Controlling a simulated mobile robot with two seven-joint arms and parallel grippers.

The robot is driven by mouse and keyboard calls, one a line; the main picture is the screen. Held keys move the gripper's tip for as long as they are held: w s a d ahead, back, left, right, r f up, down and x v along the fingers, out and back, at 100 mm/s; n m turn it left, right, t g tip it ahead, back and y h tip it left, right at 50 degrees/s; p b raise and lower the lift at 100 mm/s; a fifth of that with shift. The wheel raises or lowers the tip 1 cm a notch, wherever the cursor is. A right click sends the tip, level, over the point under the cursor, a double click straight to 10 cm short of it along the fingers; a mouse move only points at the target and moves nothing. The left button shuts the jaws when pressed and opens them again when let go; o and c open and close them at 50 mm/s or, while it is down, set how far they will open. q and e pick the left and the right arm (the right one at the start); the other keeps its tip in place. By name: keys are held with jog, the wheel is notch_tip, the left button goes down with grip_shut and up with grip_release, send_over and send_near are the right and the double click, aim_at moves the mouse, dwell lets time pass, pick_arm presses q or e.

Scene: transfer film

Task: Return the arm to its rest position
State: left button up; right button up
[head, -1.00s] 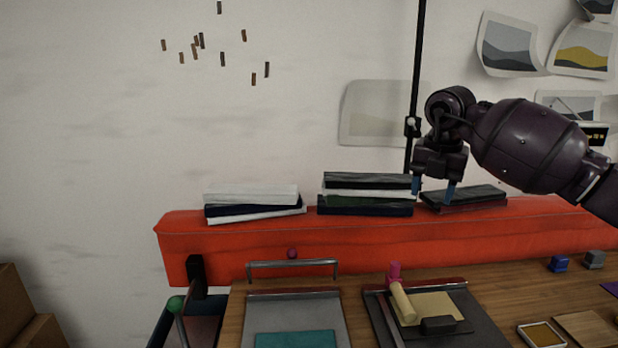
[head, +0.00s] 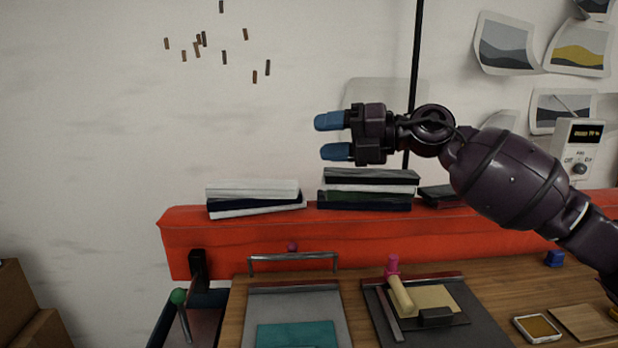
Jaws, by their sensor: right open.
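My right arm comes in from the right in the head view, dark purple and bulky. My right gripper (head: 334,137) has two blue fingertips that point left. The fingers are apart with nothing between them. The gripper is in the air above the red shelf and the middle stack of books, in front of the pale wall. My left gripper is out of view.
A red shelf (head: 400,230) runs behind the wooden bench (head: 490,290). It bears a left book stack (head: 253,198) and a middle book stack (head: 367,190). A black pole (head: 417,60) stands behind my wrist. A control box (head: 578,150) is at right.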

jog(key=s+d+f+m+t+h+b, duration=0.1)
jog(key=d+f+m+t+h, duration=0.3)
jog(key=f+m, duration=0.6)
jog(key=s+d+f+m+t+h+b, duration=0.2)
jog(key=s+d+f+m+t+h, duration=0.2)
jog(key=f+m, duration=0.6)
jog(key=s+d+f+m+t+h+b, duration=0.1)
jog(key=s+d+f+m+t+h, duration=0.2)
jog(key=d+f+m, duration=0.5)
notch_tip(320, 180, down, 13)
jog(key=shift+d+r+m+t+h+b, duration=0.1)
jog(key=shift+m+t+h+b, duration=0.35)
jog(key=shift+m+t, duration=0.8)
pick_arm(q)
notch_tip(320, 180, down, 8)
jog(key=b, duration=0.2)
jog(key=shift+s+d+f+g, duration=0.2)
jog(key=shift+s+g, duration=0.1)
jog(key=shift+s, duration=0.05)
pick_arm(e)
jog(key=s+d+f+m+g+h, duration=0.2)
jog(key=s+d+f+m+g, duration=0.1)
jog(key=s+f, duration=0.8)
jog(key=s+d+f+m+g+h, duration=0.2)
jog(key=s+d+f+m+g, duration=0.1)
jog(key=s+f, duration=0.8)
jog(key=s+d, duration=0.1)
jog(key=s, duration=0.1)
jog(key=shift+s+d+f+m, duration=0.25)
jog(key=shift+s+f+m, duration=0.1)
